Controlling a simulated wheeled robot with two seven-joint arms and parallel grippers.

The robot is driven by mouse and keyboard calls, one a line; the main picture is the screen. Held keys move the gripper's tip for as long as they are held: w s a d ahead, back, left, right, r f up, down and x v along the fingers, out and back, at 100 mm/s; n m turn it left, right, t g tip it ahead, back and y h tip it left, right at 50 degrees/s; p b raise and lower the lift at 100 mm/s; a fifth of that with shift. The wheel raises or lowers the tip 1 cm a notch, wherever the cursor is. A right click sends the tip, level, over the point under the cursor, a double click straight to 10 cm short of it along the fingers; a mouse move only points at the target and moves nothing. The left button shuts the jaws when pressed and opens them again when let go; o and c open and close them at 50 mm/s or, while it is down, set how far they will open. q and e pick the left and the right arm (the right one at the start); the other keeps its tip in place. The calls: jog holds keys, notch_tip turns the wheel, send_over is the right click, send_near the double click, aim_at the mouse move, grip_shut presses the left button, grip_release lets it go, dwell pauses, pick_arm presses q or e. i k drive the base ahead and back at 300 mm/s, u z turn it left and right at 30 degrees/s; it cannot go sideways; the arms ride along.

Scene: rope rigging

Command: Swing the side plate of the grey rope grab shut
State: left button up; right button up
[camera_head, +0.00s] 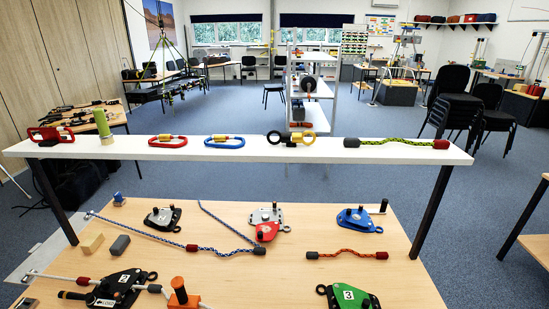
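A small grey and black device (162,217), which looks like the grey rope grab, lies flat at the left-middle of the wooden table (330,275). Neither of my grippers shows in the head view.
A white shelf (300,152) spans above the table's far edge on dark legs, carrying carabiners and a rope. A patterned rope (135,227) passes just below the grey device. Larger black (115,287) and green (350,297) devices lie at the front.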

aim_at(265, 232)
jog(key=k, duration=0.65)
jog(key=u, duration=0.5)
jog(key=i, duration=1.2)
jog(key=z, duration=0.45)
